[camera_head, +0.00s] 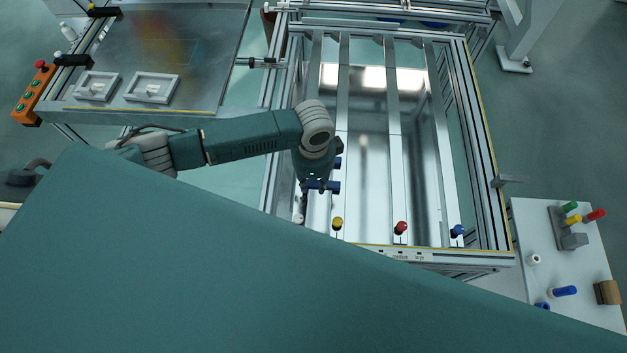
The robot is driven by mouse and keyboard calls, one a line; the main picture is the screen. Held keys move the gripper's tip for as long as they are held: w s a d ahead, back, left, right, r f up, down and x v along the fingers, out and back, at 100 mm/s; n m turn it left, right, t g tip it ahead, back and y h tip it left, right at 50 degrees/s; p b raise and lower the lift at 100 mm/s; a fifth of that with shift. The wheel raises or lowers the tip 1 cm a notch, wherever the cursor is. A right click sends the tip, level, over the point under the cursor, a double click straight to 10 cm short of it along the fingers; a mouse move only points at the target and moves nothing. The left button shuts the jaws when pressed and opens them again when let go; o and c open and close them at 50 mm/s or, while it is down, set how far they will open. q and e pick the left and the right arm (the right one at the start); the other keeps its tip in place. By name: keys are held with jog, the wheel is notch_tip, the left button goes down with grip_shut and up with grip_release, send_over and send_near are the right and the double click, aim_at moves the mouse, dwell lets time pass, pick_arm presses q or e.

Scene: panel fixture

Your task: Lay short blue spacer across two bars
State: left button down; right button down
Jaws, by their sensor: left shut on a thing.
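My left gripper (319,184) reaches in from the left and points down over the left part of the panel fixture. It is shut on the short blue spacer (333,187), which shows as a small blue piece at the fingertips. The spacer is near the front ends of the two left bars, the leftmost bar (314,75) and the second bar (343,75). I cannot tell whether it touches them. Two more long metal bars, the third (392,90) and the fourth (436,100), run front to back on the right. My right gripper is not in view.
Yellow (337,223), red (401,227) and blue (457,230) knobs stand along the front rail (420,256). A white side table (535,210) at right holds a grey rack (562,230), a blue cylinder (565,291) and a brown block (607,292). A large teal surface hides the lower left.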

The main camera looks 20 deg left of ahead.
aim_at(314, 185)
pick_arm(q)
jog(key=shift+f, duration=0.1)
jog(key=c, duration=1.3)
grip_release()
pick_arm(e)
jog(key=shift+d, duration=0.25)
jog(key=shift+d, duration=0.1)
pick_arm(q)
notch_tip(314, 185, up, 12)
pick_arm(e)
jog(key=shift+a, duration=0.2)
